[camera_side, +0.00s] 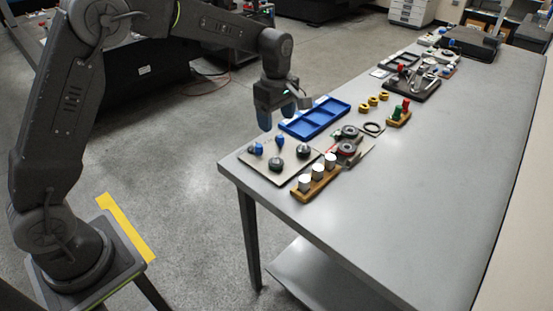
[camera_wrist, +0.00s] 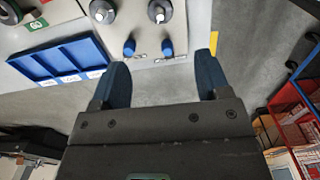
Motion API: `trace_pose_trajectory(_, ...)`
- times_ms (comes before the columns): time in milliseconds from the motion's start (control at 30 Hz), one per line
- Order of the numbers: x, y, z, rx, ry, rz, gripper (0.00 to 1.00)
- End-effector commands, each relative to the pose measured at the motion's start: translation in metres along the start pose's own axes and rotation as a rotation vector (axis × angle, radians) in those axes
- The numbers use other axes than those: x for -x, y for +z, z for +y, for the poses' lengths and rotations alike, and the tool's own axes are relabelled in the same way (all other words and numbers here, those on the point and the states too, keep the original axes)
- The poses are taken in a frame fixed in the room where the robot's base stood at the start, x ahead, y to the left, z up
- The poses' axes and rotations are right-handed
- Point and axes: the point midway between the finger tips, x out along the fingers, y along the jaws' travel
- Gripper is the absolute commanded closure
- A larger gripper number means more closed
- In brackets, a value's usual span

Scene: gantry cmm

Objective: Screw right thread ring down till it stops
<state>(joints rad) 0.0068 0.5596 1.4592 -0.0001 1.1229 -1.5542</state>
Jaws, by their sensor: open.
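Two dark thread rings with pale centres stand on a light plate (camera_wrist: 145,30) in the wrist view, the right one (camera_wrist: 160,11) and the left one (camera_wrist: 102,10), both cut by the top edge. In the side view two dark round pieces, one (camera_side: 276,164) nearer the plate's front and one (camera_side: 304,151) nearer the gauges, sit on the plate (camera_side: 256,168). Which is the right ring there is hard to tell, as is how high each sits. My gripper (camera_wrist: 162,70) is open and empty, above the table edge and apart from the rings; it also shows in the side view (camera_side: 283,112).
Two blue-topped pieces (camera_wrist: 129,47) (camera_wrist: 167,47) stand on the plate between my fingers and the rings. A blue tray (camera_side: 318,120) lies beside the plate. A wooden block (camera_side: 303,194) with white cylinders and dark round gauges (camera_side: 348,148) stand close by. The table's right side is clear.

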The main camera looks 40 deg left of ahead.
Motion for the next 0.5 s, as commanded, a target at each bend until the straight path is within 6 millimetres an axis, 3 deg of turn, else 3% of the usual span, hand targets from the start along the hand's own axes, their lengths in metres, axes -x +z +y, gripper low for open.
trace_pose_trajectory(267,-0.015,0.000,0.000,0.075,-0.003,0.000,0.30)
trace_pose_trajectory(500,-0.061,0.000,-0.001,0.073,-0.006,0.000,0.30)
